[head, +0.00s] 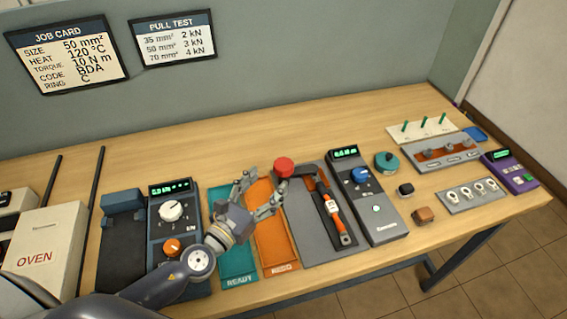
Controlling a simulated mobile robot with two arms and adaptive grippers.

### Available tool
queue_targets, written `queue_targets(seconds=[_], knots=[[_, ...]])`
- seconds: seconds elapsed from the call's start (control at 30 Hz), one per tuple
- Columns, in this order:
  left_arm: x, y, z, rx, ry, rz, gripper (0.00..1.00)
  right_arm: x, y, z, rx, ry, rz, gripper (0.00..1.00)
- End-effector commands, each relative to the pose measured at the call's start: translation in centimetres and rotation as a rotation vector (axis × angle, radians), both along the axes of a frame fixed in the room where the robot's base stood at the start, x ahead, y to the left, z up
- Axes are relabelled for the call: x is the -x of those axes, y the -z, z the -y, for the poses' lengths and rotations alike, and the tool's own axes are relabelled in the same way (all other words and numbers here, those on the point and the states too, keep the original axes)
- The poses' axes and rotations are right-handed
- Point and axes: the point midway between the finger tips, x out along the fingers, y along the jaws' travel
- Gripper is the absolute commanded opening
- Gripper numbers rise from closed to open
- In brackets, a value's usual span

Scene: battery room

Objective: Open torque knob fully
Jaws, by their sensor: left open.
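A dark grey instrument box (379,210) with a green-lit display (345,153) and a blue knob (360,175) stands right of centre; I take this blue knob to be the torque knob, but its label is too small to read. My left gripper (265,185) is open and empty over the teal and orange trays, left of the blue knob and apart from it. A red round head (284,167) shows just beyond its fingers; I cannot tell whether they touch. An orange and black wrench (332,211) lies on a grey mat beside the box. My right gripper is out of view.
A second instrument box (180,241) with white and orange knobs stands left, partly behind my left arm. The teal tray (238,272) and orange tray (276,245) lie below the gripper. A teal round container (387,162) and small blocks (423,215) sit right.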

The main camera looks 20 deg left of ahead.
Motion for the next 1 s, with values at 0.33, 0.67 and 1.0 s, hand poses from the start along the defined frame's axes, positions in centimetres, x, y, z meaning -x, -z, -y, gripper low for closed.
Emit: queue_targets(seconds=[0.33,0.67,1.0], knots=[[-5.8,-0.4,1.5,0.002,-0.001,0.003,0.64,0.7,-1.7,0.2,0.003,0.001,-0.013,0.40],[-8.2,-0.1,2.2,0.001,0.000,0.001,0.64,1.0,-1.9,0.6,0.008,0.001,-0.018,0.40],[-8.2,-0.1,2.2,0.001,0.000,0.000,0.45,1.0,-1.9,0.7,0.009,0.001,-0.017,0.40]])
